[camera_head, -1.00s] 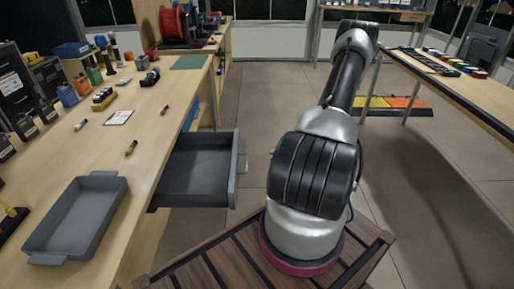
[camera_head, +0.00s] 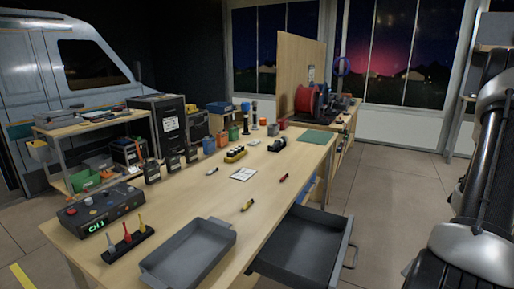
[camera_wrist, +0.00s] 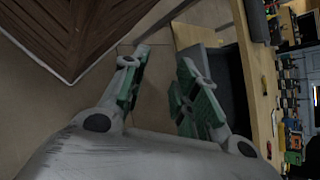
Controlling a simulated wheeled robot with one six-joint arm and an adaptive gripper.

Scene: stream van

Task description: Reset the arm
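My arm rises along the right edge of the head view, and its gripper end is out of that picture. In the wrist view my gripper (camera_wrist: 158,95) shows two fingers with green pads, spread apart. Nothing is between them; floor and part of the open drawer lie beyond.
A wooden workbench (camera_head: 215,205) holds a grey tray (camera_head: 190,255), a CH1 box (camera_head: 100,210) and small tools. A dark drawer (camera_head: 305,245) stands open from its right side. A van (camera_head: 70,70) is at back left. Floor right of the bench (camera_head: 385,190) is clear.

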